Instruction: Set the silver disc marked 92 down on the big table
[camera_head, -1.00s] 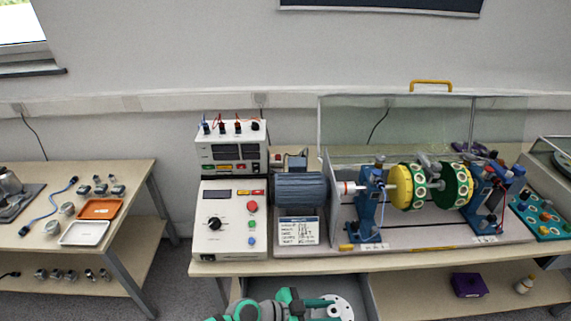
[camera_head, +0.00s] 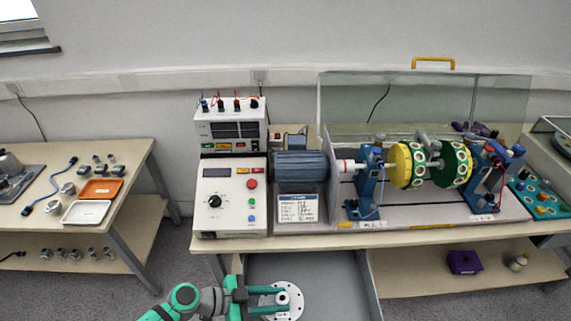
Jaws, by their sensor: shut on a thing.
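The silver disc (camera_head: 291,303) is a flat pale round plate with small holes near its rim and a raised hub in the middle. Its marking is too small to read. My gripper (camera_head: 277,295) is shut on it at the hub, with green fingers reaching from the left. The disc is in front of the big table (camera_head: 410,239), over the open grey drawer or bin area below the tabletop, apart from the tabletop. The lower edge of the disc is close to the bottom of the picture.
White control boxes (camera_head: 231,200), a blue motor (camera_head: 300,165) and a rotor rig with a yellow disc (camera_head: 400,165) fill most of the big table. Only a narrow front strip is bare. A smaller table (camera_head: 130,155) with an orange tray (camera_head: 101,190) stands left. A purple box (camera_head: 463,262) is on the lower shelf.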

